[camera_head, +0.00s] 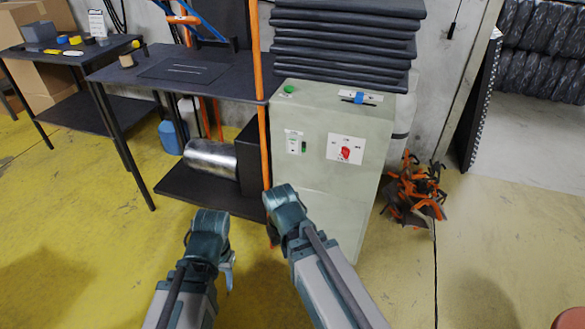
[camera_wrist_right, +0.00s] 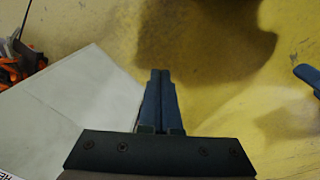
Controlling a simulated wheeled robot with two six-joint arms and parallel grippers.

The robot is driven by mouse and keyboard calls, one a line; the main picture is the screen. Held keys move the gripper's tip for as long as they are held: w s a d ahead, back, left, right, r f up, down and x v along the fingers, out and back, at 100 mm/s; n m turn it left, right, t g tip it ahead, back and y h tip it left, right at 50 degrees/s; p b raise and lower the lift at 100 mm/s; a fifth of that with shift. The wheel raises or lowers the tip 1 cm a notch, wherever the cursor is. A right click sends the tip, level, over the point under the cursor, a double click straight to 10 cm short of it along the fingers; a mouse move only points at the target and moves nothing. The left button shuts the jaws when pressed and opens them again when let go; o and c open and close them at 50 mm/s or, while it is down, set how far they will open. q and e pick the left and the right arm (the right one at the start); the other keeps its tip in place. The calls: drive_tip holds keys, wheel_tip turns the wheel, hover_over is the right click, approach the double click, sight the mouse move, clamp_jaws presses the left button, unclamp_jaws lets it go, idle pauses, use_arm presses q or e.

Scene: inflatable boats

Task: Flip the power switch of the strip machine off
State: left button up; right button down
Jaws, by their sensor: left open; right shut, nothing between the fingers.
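The strip machine is a pale grey-green cabinet (camera_head: 337,115) in the middle of the head view. A red rotary switch (camera_head: 346,153) sits on a white plate on its front. A smaller plate with a green switch (camera_head: 303,146) is left of it. My right gripper (camera_wrist_right: 160,75) is shut and empty, seen above the yellow floor with the cabinet's pale side (camera_wrist_right: 75,115) to its left. In the head view its wrist is in front of the cabinet's lower left, and its fingers are largely hidden. My left gripper (camera_head: 229,272) is open and empty, low and left of the cabinet.
Orange and black straps (camera_head: 412,190) lie right of the cabinet. The yellow floor in front is open.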

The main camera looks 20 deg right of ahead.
sight(294, 144)
drive_tip(key=w+d+f+t+h+b, duration=0.1)
drive_tip(key=w+d+f+h+b, duration=0.15)
drive_tip(key=d+f+b, duration=0.35)
drive_tip(key=w+d+f+t+h+b, duration=0.2)
drive_tip(key=w+d+f+b, duration=0.15)
drive_tip(key=f+b, duration=0.4)
drive_tip(key=w+a+r+n+t+h+b, duration=0.1)
drive_tip(key=w+r+n+t+h, duration=0.6)
drive_tip(key=w+r, duration=0.55)
drive_tip(key=w+a+r+n+t+y, duration=0.1)
drive_tip(key=a+r+n+t, duration=0.1)
drive_tip(key=a+r+t, duration=0.3)
wheel_tip(294, 144, up, 4)
drive_tip(key=shift+w+a+f+n, duration=0.1)
drive_tip(key=shift+w+a+n, duration=0.1)
drive_tip(key=shift+a+n, duration=0.3)
drive_tip(key=shift+a+y, duration=0.1)
drive_tip(key=shift+y, duration=0.15)
drive_tip(key=x, duration=0.4)
drive_tip(key=p+x, duration=0.1)
drive_tip(key=x, duration=0.9)
drive_tip(key=shift+r, duration=0.25)
